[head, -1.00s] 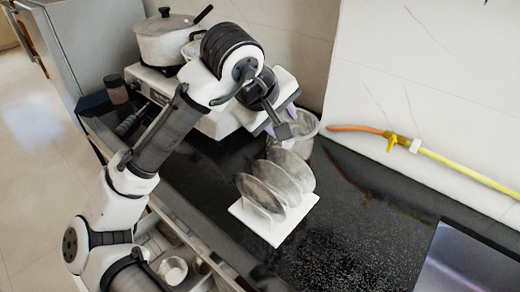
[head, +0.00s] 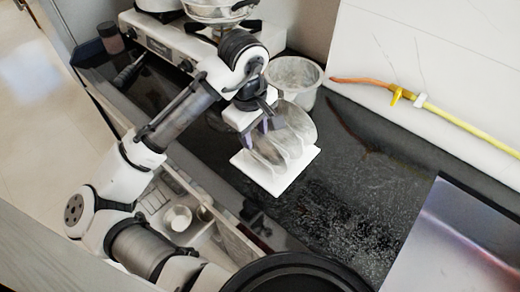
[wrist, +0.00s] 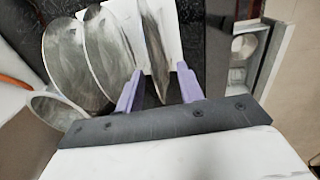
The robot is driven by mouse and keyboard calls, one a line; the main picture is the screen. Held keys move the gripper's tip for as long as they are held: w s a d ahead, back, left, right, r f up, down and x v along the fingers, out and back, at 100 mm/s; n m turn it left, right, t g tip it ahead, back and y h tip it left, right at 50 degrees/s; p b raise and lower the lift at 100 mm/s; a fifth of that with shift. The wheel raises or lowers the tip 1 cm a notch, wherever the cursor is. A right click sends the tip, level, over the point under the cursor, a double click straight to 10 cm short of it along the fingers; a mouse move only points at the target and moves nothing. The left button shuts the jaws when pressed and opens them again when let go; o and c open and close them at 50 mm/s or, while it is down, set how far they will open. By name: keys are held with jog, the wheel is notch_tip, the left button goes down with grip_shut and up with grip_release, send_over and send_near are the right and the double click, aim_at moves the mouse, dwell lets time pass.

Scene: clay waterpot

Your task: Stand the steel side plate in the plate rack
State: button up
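The white plate rack (head: 285,187) stands on the black counter. Three grey, metallic-looking plates stand on edge in it; I cannot tell for sure which is the steel side plate. The nearest plate (head: 262,152) is edge-on in the wrist view (wrist: 152,40), at the right end of the row. The middle plate (wrist: 106,50) and a larger plate (wrist: 72,60) stand to its left there. My gripper (head: 258,134) is over the near end of the rack. Its purple fingers (wrist: 158,72) are apart, one on each side of the nearest plate's edge, with a gap at the right finger.
A translucent tub (head: 296,75) stands behind the rack. A stove (head: 170,45) with pots is at the back left. An open drawer holding a small bowl (head: 178,218) is below the counter's front edge. The sink (head: 455,245) is at right. Wet counter between is clear.

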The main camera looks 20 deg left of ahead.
aim_at(260, 152)
jog(key=f, duration=0.4)
jog(key=shift+d+f+p, duration=0.15)
jog(key=shift+d+p, duration=0.15)
grip_shut()
